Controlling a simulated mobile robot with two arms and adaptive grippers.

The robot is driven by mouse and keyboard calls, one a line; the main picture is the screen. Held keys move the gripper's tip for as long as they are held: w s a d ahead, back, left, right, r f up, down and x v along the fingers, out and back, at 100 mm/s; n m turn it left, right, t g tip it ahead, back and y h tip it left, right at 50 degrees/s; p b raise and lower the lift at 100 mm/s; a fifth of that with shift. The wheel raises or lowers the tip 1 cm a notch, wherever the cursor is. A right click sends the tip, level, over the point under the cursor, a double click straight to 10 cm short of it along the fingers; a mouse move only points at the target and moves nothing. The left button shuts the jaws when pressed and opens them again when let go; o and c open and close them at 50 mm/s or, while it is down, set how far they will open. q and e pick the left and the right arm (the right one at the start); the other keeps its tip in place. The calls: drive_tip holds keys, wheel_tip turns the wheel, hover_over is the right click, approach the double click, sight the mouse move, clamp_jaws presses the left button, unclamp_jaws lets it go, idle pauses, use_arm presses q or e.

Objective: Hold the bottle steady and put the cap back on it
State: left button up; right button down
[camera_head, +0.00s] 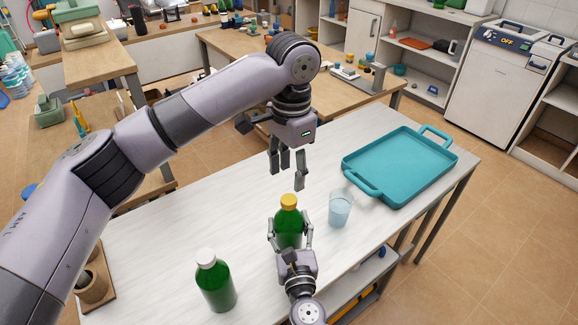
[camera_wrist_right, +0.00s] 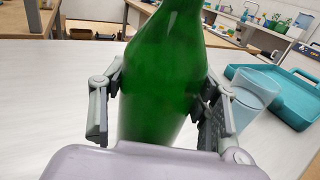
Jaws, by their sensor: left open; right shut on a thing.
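A green bottle (camera_head: 288,238) stands upright on the white table, with a yellow-orange cap (camera_head: 288,201) at its top. I cannot tell how firmly the cap is seated. My right gripper (camera_head: 290,226) is shut around the bottle's body from the near side. In the right wrist view the green bottle (camera_wrist_right: 165,75) stands between the two fingers, and its top is out of the picture. My left gripper (camera_head: 288,177) is open and empty, pointing down just above the cap and apart from it.
A second green bottle with a white cap (camera_head: 216,285) stands at the near left. A clear glass (camera_head: 340,209) stands close to the right of the held bottle. A teal tray (camera_head: 400,168) lies at the table's right end.

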sight(289, 199)
use_arm(q)
drive_tip(key=n, duration=0.5)
drive_tip(key=shift+r+n, duration=0.15)
drive_tip(key=shift+n, duration=0.15)
drive_tip(key=n, duration=0.3)
drive_tip(key=shift+r+n, duration=0.15)
drive_tip(key=shift+n, duration=0.15)
drive_tip(key=shift+f, duration=4.05)
